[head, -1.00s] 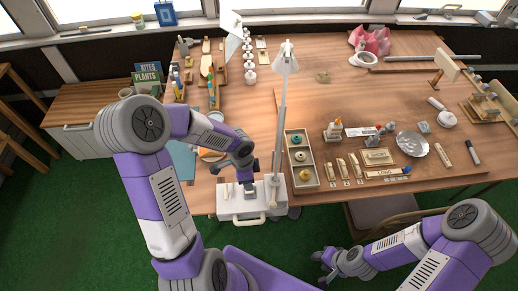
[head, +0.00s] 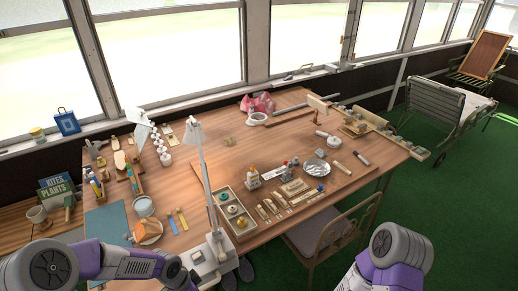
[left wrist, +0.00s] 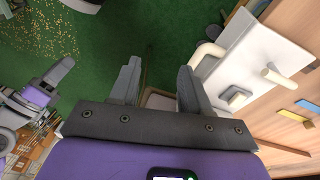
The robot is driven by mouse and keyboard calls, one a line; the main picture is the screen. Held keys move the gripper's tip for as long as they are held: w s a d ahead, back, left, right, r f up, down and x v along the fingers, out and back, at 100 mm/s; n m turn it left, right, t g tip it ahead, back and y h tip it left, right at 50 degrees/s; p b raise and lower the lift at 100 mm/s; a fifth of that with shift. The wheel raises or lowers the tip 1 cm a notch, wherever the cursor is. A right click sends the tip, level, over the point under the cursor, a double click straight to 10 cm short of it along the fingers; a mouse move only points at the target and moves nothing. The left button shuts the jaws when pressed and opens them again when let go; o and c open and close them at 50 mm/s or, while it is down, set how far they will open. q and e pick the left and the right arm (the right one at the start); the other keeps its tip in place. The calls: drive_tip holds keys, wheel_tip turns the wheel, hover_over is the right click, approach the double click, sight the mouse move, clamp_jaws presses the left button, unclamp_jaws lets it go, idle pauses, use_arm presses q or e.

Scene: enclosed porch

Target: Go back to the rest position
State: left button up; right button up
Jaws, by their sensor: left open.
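My left arm comes in at the lower left of the head view, bent, with its end low by the table's front left corner. In the left wrist view my left gripper (left wrist: 158,88) shows two grey fingers spread apart with nothing between them, over green floor. A white box-like fixture (left wrist: 242,75) with a handle lies just right of the fingers there. My right arm shows only as a grey and purple elbow at the lower right of the head view.
The wooden table (head: 290,135) holds a white lamp (head: 205,165), a tray (head: 226,213) of round pieces, a metal dish (head: 314,167) and several small tools. A chair (head: 325,232) stands at its front. Green floor (head: 460,220) is clear at the right.

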use_arm(q)
drive_tip(key=s+d+f+n, duration=0.4)
drive_tip(key=f+n, duration=0.2)
drive_tip(key=s+d+f+n+h, duration=0.1)
drive_tip(key=s+d+f+n, duration=0.3)
drive_tip(key=d+f+n, duration=0.1)
wheel_tip(320, 180, down, 2)
drive_tip(key=shift+d+f+n+h, duration=0.2)
drive_tip(key=shift+d+n+h, duration=0.1)
drive_tip(key=shift+n, duration=0.6)
